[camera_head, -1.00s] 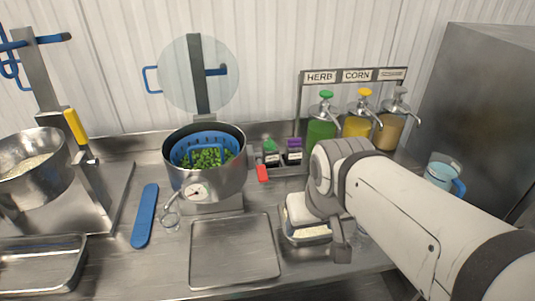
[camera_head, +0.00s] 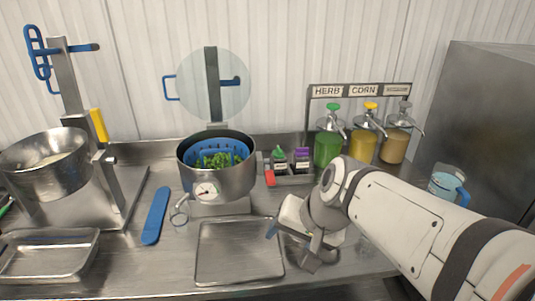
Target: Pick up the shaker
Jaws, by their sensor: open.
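Two small shaker-like containers stand in a low metal rack behind the work surface, left of the pump bottles. One has a green top (camera_head: 279,155) and one a purple top (camera_head: 301,154); their labels are too small to read. I cannot tell which one is the task's shaker. My gripper (camera_head: 291,243) is low at the centre right, in front of the rack and apart from both containers. Its jaws are open, partly hidden by my own wrist, and I see nothing held.
A pot (camera_head: 238,182) with a blue basket of greens stands left of the rack. Green, yellow and tan pump bottles (camera_head: 328,150) stand right of it. An empty tray (camera_head: 237,278) lies in front. A blue-handled jug (camera_head: 443,184) stands right.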

